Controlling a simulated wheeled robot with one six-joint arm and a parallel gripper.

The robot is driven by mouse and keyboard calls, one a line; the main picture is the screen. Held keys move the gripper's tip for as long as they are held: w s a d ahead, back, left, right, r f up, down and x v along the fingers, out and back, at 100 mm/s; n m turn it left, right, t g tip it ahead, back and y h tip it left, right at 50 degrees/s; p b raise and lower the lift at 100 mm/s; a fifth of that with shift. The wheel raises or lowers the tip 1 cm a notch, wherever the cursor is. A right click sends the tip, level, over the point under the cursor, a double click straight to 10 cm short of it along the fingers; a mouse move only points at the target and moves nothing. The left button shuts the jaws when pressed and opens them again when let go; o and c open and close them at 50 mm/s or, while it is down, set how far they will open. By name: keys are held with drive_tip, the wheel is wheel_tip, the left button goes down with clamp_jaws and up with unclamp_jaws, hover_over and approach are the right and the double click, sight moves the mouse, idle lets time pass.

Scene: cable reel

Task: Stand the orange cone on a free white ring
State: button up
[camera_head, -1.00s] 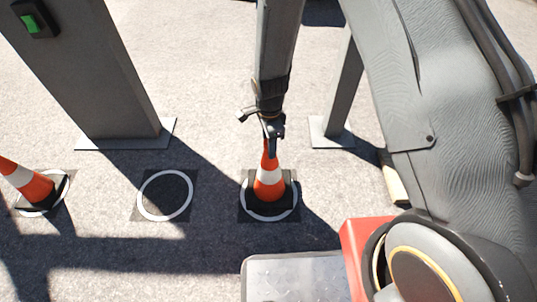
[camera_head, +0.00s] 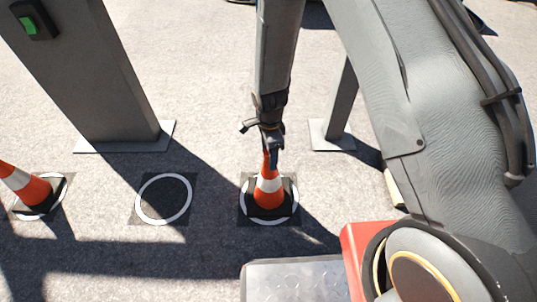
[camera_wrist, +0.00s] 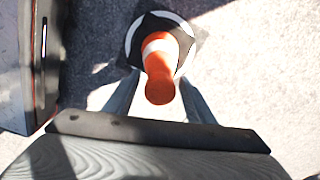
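An orange cone (camera_head: 269,198) with a white band and dark square base stands upright on the right white ring (camera_head: 294,211). It also shows in the wrist view (camera_wrist: 159,70), its tip pointing towards the camera. My gripper (camera_head: 271,158) is at the cone's top. The middle white ring (camera_head: 138,203) is empty. Another orange cone (camera_head: 33,190) stands on the left white ring (camera_head: 64,191), partly cut off by the picture edge.
A grey post (camera_head: 95,75) with a green switch (camera_head: 29,25) stands behind the rings. A thinner grey post (camera_head: 340,105) stands at the right behind the cone. Open paving lies between the posts and around the middle ring. Shadows cross the front ground.

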wheel_tip(320, 180, up, 12)
drive_tip(key=p, duration=0.4)
drive_tip(key=s+a+r+n, duration=0.1)
drive_tip(key=s+r+n, duration=2)
drive_tip(key=s+r, duration=0.1)
drive_tip(key=shift+s+a+r+y, duration=0.15)
drive_tip(key=shift+a+r+y, duration=0.05)
drive_tip(key=shift+r+y, duration=0.1)
